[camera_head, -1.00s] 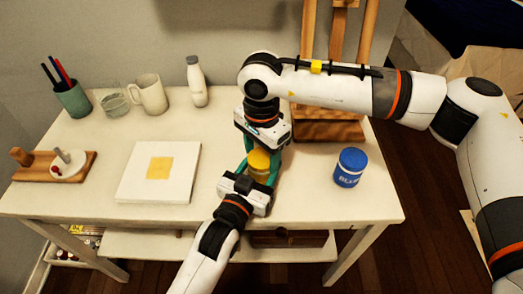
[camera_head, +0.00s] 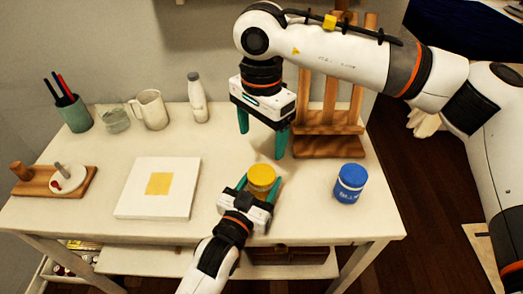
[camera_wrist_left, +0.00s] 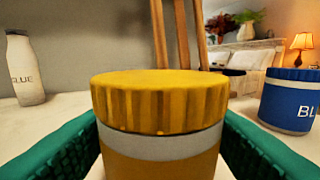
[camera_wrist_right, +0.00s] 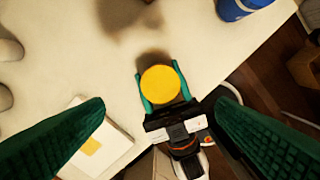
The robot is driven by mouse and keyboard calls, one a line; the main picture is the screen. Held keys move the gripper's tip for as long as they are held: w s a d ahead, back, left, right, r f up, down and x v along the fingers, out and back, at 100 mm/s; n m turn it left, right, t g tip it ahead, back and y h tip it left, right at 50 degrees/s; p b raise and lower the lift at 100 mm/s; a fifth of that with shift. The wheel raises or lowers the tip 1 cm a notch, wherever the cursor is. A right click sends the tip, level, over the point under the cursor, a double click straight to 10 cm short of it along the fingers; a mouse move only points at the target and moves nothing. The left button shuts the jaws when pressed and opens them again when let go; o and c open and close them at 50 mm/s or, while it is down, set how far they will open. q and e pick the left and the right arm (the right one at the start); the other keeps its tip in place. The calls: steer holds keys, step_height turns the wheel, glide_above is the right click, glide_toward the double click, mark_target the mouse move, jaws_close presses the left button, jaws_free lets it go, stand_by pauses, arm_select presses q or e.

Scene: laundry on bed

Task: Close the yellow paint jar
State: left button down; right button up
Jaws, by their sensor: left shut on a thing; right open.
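The yellow paint jar (camera_head: 261,186) stands upright near the front of the table. Its yellow ribbed lid (camera_wrist_left: 160,100) sits level on top, with a pale band below it in the left wrist view. My left gripper (camera_head: 259,181) is shut on the jar body from the front, one green finger on each side. My right gripper (camera_head: 262,140) is open and empty above and behind the jar, pointing down. In the right wrist view the round lid (camera_wrist_right: 160,88) shows between and beyond my open fingers. The lid's threads are hidden.
A blue jar (camera_head: 350,184) stands to the right. A white canvas (camera_head: 133,205) with a yellow square lies to the left. A glue bottle (camera_head: 198,100), mug (camera_head: 153,112), glass (camera_head: 113,119) and pen cup (camera_head: 75,114) stand at the back. A wooden easel (camera_head: 325,148) is behind right.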

steer(key=shift+r, duration=0.9)
arm_select(q)
steer(key=shift+c, duration=2.1)
jaws_free()
steer(key=v, duration=1.2)
arm_select(e)
steer(key=shift+r, duration=0.1)
arm_select(q)
steer(key=shift+f, duration=0.1)
